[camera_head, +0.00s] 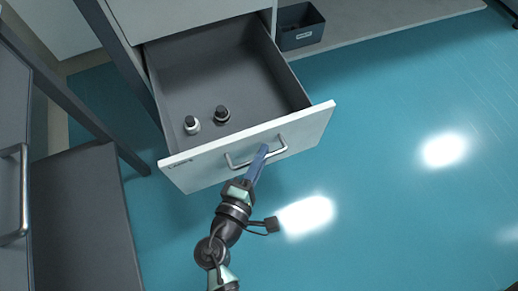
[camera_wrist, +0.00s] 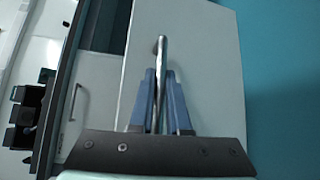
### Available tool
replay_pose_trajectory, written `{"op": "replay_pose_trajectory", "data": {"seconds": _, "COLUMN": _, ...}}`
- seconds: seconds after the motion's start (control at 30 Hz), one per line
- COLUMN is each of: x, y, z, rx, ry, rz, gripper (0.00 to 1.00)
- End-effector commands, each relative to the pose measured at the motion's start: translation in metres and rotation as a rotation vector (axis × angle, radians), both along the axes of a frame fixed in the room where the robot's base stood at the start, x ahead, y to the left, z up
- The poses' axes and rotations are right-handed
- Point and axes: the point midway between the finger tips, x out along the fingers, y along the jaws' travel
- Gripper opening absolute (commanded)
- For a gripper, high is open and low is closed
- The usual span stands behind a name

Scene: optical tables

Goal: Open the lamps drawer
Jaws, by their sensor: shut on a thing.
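The drawer (camera_head: 243,100) is pulled well out of its white cabinet, and its grey inside shows in the head view. Its white front (camera_head: 200,170) bears a small label at the upper left, too small to read. My gripper (camera_head: 263,152) is shut on the metal bar handle (camera_head: 238,165) of this drawer. In the wrist view the blue fingers (camera_wrist: 160,95) stand on both sides of the handle (camera_wrist: 161,55), in front of the drawer front (camera_wrist: 205,60). Two small round pieces, one white and black (camera_head: 192,125) and one dark (camera_head: 222,114), stand inside the drawer.
A dark bin (camera_head: 298,27) with a label sits on a low shelf (camera_head: 375,25) behind the drawer. A grey cabinet with a handle (camera_head: 22,195) stands at the left. The blue floor (camera_head: 400,200) at the right is clear.

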Motion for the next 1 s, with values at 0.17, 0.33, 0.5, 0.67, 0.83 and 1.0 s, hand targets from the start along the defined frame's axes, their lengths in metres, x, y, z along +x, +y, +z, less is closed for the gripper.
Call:
{"op": "replay_pose_trajectory", "data": {"seconds": 0.17, "x": -0.0037, "y": 0.0002, "z": 0.0004, "rx": 0.002, "ry": 0.000, "rz": 0.004, "gripper": 0.00}}
{"op": "replay_pose_trajectory", "data": {"seconds": 0.33, "x": -0.0046, "y": 0.0000, "z": 0.0004, "rx": 0.001, "ry": -0.001, "rz": 0.004, "gripper": 0.00}}
{"op": "replay_pose_trajectory", "data": {"seconds": 0.5, "x": -0.0045, "y": 0.0000, "z": 0.0004, "rx": 0.001, "ry": -0.001, "rz": 0.004, "gripper": 0.00}}
{"op": "replay_pose_trajectory", "data": {"seconds": 0.67, "x": -0.0044, "y": 0.0000, "z": 0.0004, "rx": 0.001, "ry": -0.001, "rz": 0.004, "gripper": 0.27}}
{"op": "replay_pose_trajectory", "data": {"seconds": 0.83, "x": -0.0044, "y": -0.0006, "z": 0.0003, "rx": 0.001, "ry": -0.001, "rz": 0.002, "gripper": 0.45}}
{"op": "replay_pose_trajectory", "data": {"seconds": 1.0, "x": -0.0044, "y": -0.0010, "z": 0.0004, "rx": 0.000, "ry": -0.001, "rz": 0.001, "gripper": 0.45}}
